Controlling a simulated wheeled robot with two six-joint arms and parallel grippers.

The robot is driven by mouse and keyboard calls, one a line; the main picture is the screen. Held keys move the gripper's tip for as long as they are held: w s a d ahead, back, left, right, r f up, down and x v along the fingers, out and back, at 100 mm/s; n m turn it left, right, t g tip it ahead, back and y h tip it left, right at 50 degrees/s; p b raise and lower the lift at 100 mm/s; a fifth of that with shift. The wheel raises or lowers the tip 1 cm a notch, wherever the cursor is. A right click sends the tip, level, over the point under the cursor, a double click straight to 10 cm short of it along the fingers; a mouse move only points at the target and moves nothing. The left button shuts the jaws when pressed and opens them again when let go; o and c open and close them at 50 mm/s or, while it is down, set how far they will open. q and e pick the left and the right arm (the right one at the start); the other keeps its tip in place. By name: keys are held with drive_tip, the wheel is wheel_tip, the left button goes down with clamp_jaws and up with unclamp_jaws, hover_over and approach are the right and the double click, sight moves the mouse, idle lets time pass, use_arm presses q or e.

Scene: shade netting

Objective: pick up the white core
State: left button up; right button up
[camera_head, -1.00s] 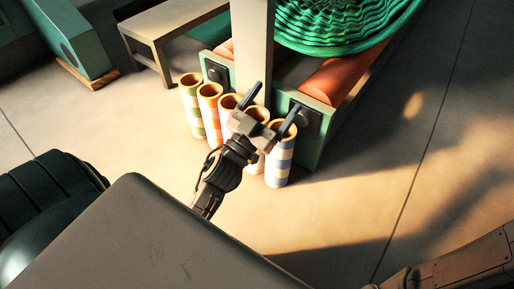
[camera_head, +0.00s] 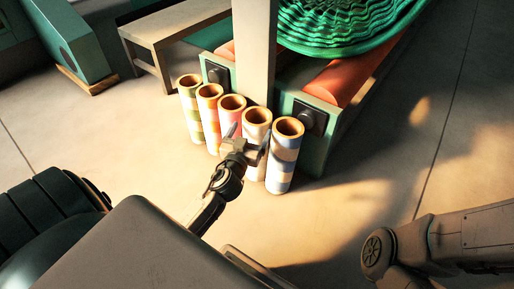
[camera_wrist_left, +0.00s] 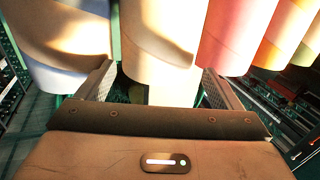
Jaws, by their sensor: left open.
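The white core (camera_head: 256,122) stands upright in a row of hollow tubes, between a pink core (camera_head: 231,118) and a blue-striped core (camera_head: 284,155). My left gripper (camera_head: 250,138) is open and empty, at the front side of the white core, with one finger toward each side of it. In the left wrist view the white core (camera_wrist_left: 157,45) lies ahead, centred between the spread fingers (camera_wrist_left: 157,88). I cannot tell whether the fingers touch it. The blue-striped core (camera_wrist_left: 62,40) is left and the pink core (camera_wrist_left: 228,38) right in that view. My right gripper is out of view.
An orange-striped core (camera_head: 209,118) and a green-striped core (camera_head: 190,108) continue the row to the left. A teal frame with orange rollers (camera_head: 340,78) and a grey post (camera_head: 254,50) stands close behind. A bench (camera_head: 165,30) is at upper left. Floor in front is clear.

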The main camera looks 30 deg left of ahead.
use_arm(q)
drive_tip(key=x, duration=0.1)
drive_tip(key=b+x, duration=0.1)
drive_tip(key=x, duration=0.3)
drive_tip(key=shift+d+r, duration=0.1)
drive_tip(key=shift+r, duration=0.25)
drive_tip(key=shift+c, duration=0.3)
drive_tip(key=c, duration=1.5)
